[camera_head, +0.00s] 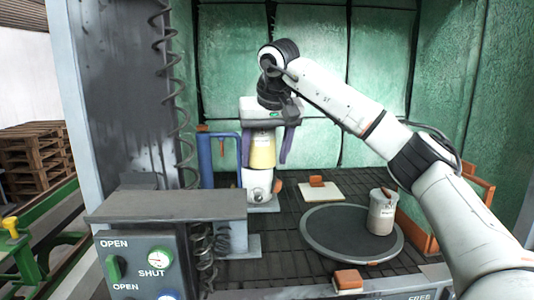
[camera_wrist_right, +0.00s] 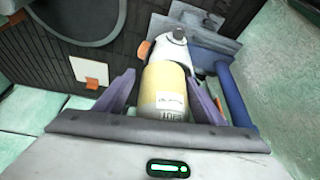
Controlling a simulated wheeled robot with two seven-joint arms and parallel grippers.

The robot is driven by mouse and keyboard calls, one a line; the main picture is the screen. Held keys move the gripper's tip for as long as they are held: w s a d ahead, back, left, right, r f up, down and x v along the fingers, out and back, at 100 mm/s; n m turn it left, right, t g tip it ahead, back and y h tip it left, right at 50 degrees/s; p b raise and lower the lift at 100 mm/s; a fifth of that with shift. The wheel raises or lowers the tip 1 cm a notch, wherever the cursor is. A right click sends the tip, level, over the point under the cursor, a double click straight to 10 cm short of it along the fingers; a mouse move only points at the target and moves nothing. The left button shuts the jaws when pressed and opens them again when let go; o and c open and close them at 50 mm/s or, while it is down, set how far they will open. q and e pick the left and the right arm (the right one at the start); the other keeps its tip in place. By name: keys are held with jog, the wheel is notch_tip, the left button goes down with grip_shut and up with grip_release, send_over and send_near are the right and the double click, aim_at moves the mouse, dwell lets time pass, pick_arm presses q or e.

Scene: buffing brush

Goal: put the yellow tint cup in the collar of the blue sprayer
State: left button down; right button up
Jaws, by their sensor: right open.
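The yellow tint cup (camera_head: 262,152) stands upright on top of a white sprayer body (camera_head: 257,184) with an orange knob; a blue pipe (camera_head: 206,160) rises beside it. The cup also shows in the right wrist view (camera_wrist_right: 166,88), with a white label. My right gripper (camera_head: 265,155) is above, its purple fingers open on either side of the cup. The wrist view shows the fingers (camera_wrist_right: 162,92) with gaps beside the cup. The collar is hidden, so I cannot tell how deep the cup sits. My left gripper is out of view.
A dark round turntable (camera_head: 330,235) carries a grey can (camera_head: 382,212) at the right. A pale board (camera_head: 325,194) with an orange block lies behind it. Another orange block (camera_head: 348,280) is at the front. A control panel (camera_head: 140,265) and grey ledge (camera_head: 165,206) stand front left.

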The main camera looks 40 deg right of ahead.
aim_at(267, 137)
jog(key=p+v, duration=0.1)
jog(key=v, duration=0.9)
jog(key=shift+s+a+r, duration=0.1)
